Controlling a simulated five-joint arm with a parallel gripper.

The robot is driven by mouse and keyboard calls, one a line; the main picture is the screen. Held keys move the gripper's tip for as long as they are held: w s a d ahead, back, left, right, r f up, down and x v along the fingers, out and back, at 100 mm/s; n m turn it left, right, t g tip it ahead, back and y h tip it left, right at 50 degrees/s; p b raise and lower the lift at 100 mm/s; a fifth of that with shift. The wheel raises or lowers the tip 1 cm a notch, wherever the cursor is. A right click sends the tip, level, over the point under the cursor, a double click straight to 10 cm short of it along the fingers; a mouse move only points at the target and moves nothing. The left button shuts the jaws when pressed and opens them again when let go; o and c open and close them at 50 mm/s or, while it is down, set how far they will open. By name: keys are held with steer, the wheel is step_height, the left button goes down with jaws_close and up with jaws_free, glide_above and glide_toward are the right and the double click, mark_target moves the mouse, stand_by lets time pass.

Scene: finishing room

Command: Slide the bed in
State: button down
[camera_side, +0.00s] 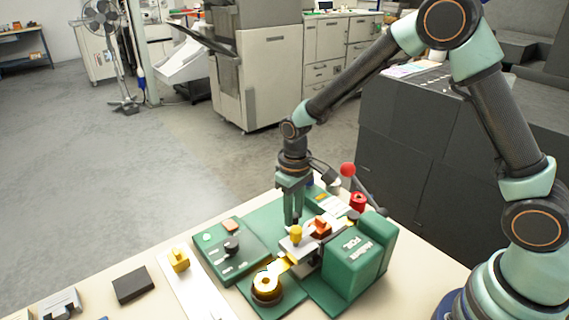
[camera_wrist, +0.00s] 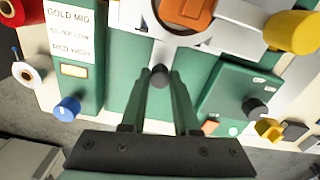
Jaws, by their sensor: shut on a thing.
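My gripper (camera_side: 292,222) points down at the foil press, at the near edge of the bed. In the wrist view my gripper (camera_wrist: 161,82) is shut on the bed's dark round knob (camera_wrist: 160,73). The bed (camera_side: 291,244) is a pale metal plate beside the green press body (camera_side: 352,265). It also shows at the top of the wrist view (camera_wrist: 218,38). An orange piece (camera_side: 320,228) sits on or over the bed, also in the wrist view (camera_wrist: 187,12). A yellow knob (camera_side: 296,233) stands close by. My fingers partly hide the bed's handle.
A lever with a red ball (camera_side: 347,170) rises behind the press. A gold foil roll (camera_side: 267,288) stands in front and a red roll (camera_side: 358,201) behind. A green control panel (camera_side: 232,251) lies to the left. A yellow block (camera_side: 179,260) and dark block (camera_side: 133,285) lie farther left.

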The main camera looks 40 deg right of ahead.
steer(key=shift+s+d, duration=0.1)
steer(key=shift+s, duration=0.45)
steer(key=c, duration=0.6)
jaws_free()
steer(key=shift+c, duration=0.2)
step_height(320, 180, up, 12)
steer(key=shift+r, duration=0.1)
